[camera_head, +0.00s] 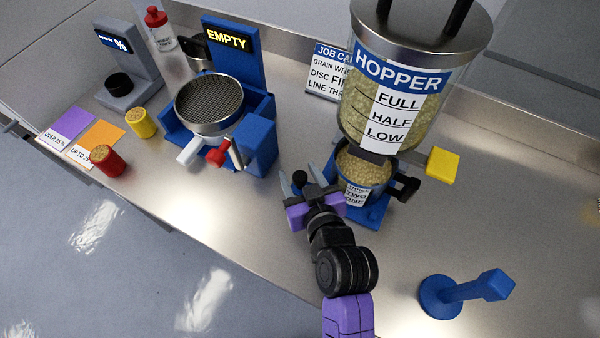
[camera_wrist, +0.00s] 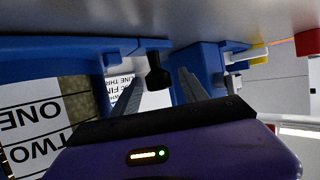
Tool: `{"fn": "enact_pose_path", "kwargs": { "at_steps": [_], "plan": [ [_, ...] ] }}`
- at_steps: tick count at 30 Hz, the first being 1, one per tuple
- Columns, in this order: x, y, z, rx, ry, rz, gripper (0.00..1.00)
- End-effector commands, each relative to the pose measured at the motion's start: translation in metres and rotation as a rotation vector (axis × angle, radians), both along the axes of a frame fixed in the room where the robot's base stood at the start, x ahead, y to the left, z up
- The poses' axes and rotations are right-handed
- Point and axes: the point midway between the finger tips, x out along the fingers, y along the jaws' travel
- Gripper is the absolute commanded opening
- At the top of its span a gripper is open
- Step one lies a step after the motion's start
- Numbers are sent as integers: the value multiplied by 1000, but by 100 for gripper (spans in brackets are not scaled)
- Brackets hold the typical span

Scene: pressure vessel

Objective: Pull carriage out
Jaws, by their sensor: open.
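The blue carriage (camera_head: 372,212) sits under the hopper (camera_head: 386,95) and bears a grain-filled cup (camera_head: 353,195) marked with ONE and TWO lines. A black knob (camera_head: 299,178) stands at the carriage's left side. My gripper (camera_head: 301,180) is open, with its two grey fingers apart. In the wrist view the black knob (camera_wrist: 157,76) shows between the fingers (camera_wrist: 155,92), near their tips. I cannot tell whether either finger touches it. The cup's label shows upside down at the left of the wrist view.
A blue stand with an EMPTY display (camera_head: 227,39) and a round mesh sieve (camera_head: 209,104) is left of my gripper. A yellow block (camera_head: 442,164) juts from the hopper's right side. The bench between is clear.

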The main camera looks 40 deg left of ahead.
Motion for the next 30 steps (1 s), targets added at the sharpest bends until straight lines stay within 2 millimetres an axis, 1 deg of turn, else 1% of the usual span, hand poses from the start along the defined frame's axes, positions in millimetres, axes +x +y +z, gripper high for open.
{"fn": "enact_pose_path", "kwargs": {
  "at_steps": [3, 5, 6, 11, 30],
  "plan": [
    [0, 0, 0, 0, 0, 0, 52],
    [0, 0, 0, 0, 0, 0, 40],
    [0, 0, 0, 0, 0, 0, 32],
    [0, 0, 0, 0, 0, -1, 1],
    [0, -1, 0, 1, -1, -1, 0]
  ]
}}
